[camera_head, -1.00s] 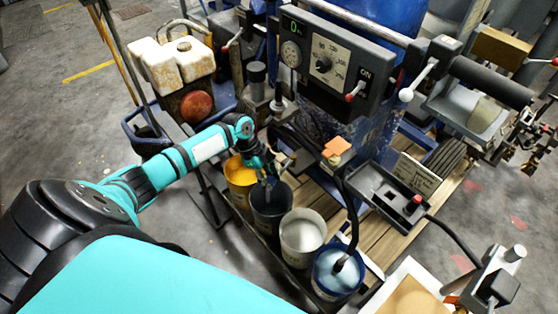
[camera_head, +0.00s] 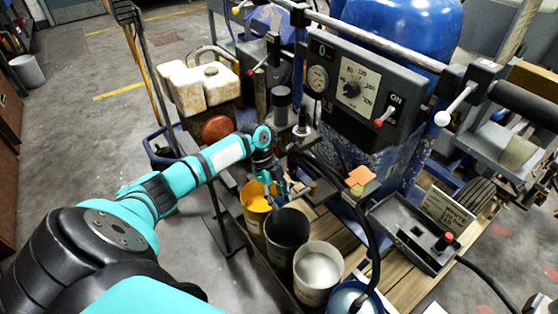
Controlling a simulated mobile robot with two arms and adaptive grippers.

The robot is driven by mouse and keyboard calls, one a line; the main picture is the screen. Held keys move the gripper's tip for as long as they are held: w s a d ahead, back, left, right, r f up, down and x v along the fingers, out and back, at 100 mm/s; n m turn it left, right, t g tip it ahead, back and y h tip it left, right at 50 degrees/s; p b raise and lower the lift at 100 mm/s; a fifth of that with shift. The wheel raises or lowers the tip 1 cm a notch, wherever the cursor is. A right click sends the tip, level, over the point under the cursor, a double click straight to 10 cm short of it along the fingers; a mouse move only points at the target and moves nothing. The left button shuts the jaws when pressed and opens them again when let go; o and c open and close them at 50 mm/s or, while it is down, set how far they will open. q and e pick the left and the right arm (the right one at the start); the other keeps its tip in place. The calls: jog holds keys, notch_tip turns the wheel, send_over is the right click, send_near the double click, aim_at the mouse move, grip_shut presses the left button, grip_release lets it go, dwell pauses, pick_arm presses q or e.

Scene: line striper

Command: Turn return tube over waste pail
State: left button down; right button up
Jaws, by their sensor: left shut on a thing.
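My left gripper (camera_head: 280,187) is at the pump side of the machine, above the row of pails. It is shut on a thin metal tube, which looks like the return tube; my fingers and the dark fittings partly hide it. The tube's lower end hangs near the rims of the yellow pail (camera_head: 254,222) and the dark pail (camera_head: 287,256). I cannot tell exactly which opening it is over, nor which pail is the waste pail. My right gripper is out of view.
A pale grey pail (camera_head: 313,290) and a blue pail with a black hose in it stand nearer me on the wooden deck (camera_head: 408,280). Behind is the control box (camera_head: 352,92) with gauge and dial. A tray with a red button (camera_head: 445,240) sits at right.

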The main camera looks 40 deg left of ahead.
pick_arm(q)
jog(key=c, duration=1)
grip_release()
jog(key=shift+r, duration=0.1)
jog(key=v, duration=1.2)
jog(key=shift+d, duration=0.1)
